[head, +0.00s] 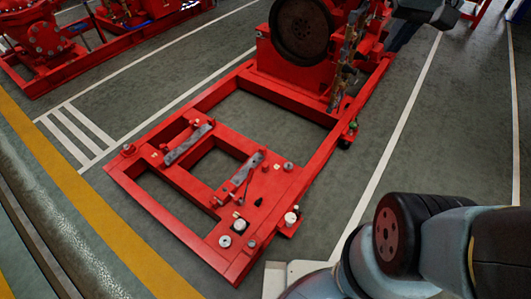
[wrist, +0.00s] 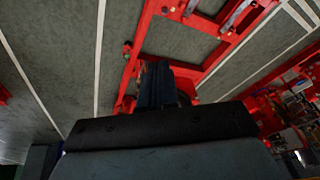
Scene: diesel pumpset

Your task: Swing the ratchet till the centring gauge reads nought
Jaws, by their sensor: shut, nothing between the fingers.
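A red skid frame (head: 150,197) lies on the floor in the head view, with two grey mounting strips (head: 189,144) and several small fittings on its near end. My gripper (wrist: 157,72) is shut and empty in the wrist view, over the red frame (wrist: 143,22). I cannot tell its height above the frame.
A red engine housing with a dark round flywheel (head: 302,28) stands at the frame's far end. Another red pumpset (head: 45,38) is at upper left. Grey floor with white lines (head: 385,150) is clear to the right of the frame. A yellow stripe (head: 80,195) runs along the left.

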